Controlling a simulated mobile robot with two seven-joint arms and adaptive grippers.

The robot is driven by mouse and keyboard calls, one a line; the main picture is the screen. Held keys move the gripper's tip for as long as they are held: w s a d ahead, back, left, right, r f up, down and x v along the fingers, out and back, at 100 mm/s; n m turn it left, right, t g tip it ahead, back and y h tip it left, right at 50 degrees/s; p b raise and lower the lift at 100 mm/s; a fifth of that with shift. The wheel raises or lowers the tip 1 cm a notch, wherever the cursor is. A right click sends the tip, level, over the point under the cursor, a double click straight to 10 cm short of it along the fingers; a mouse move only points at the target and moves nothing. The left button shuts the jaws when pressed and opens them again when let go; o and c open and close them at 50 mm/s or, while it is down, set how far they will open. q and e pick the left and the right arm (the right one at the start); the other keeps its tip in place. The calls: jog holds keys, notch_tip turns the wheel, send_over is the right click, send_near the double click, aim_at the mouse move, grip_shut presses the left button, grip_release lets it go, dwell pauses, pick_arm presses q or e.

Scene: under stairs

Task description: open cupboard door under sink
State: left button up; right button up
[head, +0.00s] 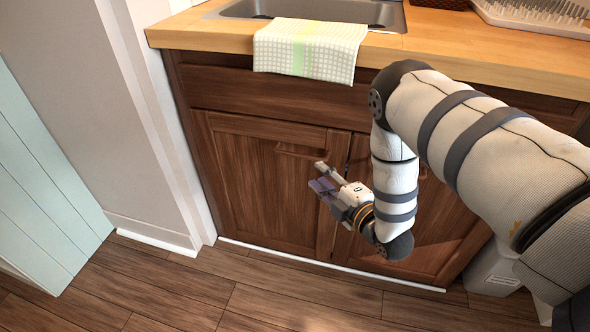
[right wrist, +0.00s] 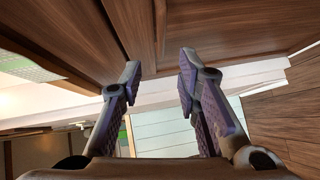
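The brown wooden cupboard under the sink has a left door (head: 255,185) and a right door (head: 440,225). Both look shut. The left door has a short horizontal wooden handle (head: 300,151) near its upper right corner. The right door is partly hidden behind my right arm. My right gripper (head: 319,176) is in front of the left door's right part, just below and right of the handle. In the right wrist view its two fingers (right wrist: 160,68) are spread with nothing between them, and wood panels show beyond. My left gripper is out of view.
A wooden worktop (head: 460,50) with a steel sink (head: 310,10) overhangs the cupboard, and a checked towel (head: 310,50) hangs over its edge. A white wall corner (head: 165,130) stands close left. The wooden floor (head: 180,285) in front is clear.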

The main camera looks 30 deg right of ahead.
aim_at(300, 157)
jog(key=w, duration=0.4)
jog(key=w+f+b, duration=0.1)
jog(key=w, duration=0.2)
jog(key=w+d+b, duration=0.1)
jog(key=w, duration=0.3)
jog(key=shift+w+f, duration=0.3)
jog(key=shift+f, duration=0.05)
grip_shut()
